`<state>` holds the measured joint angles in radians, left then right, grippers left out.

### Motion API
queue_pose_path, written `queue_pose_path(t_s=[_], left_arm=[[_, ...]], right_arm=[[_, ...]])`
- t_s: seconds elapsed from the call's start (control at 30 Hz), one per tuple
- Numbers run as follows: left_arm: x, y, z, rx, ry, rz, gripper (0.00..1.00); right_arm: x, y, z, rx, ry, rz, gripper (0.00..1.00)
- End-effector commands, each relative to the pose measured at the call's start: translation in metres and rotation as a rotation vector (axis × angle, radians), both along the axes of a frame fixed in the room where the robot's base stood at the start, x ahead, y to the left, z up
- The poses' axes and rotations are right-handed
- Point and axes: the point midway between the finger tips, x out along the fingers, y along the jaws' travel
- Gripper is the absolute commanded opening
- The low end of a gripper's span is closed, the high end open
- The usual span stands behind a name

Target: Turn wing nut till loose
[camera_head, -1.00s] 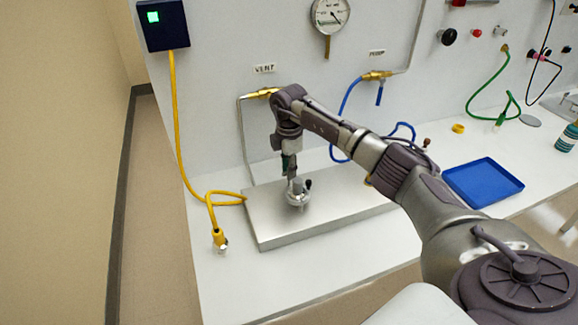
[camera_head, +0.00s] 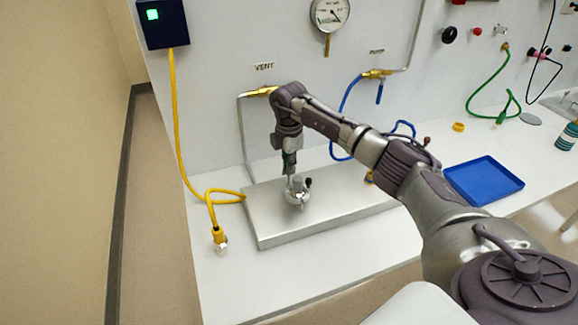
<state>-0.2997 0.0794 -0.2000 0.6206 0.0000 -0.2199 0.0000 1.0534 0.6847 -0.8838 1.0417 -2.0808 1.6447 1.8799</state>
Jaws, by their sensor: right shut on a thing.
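A small silvery wing nut (camera_head: 298,197) sits on a round metal fitting on top of the flat metal plate (camera_head: 265,226). My right gripper (camera_head: 292,184) points straight down over the fitting and is shut on the wing nut. The fingertips are small in the picture and partly hide the nut. My left gripper is not in view.
A yellow cable (camera_head: 178,130) hangs left of the plate, its plug (camera_head: 219,238) on the white bench. A blue hose (camera_head: 345,105) runs behind my arm. A blue tray (camera_head: 485,180) lies to the right. The bench front is clear.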

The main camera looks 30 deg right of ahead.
Motion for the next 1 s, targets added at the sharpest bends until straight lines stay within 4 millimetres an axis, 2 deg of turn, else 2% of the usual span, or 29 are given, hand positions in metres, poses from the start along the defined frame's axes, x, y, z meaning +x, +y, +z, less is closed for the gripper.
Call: queue_pose_path(t_s=[1.0], left_arm=[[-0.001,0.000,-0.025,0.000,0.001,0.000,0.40]], right_arm=[[0.000,0.000,-0.001,0.000,-0.001,0.942,0.00]])
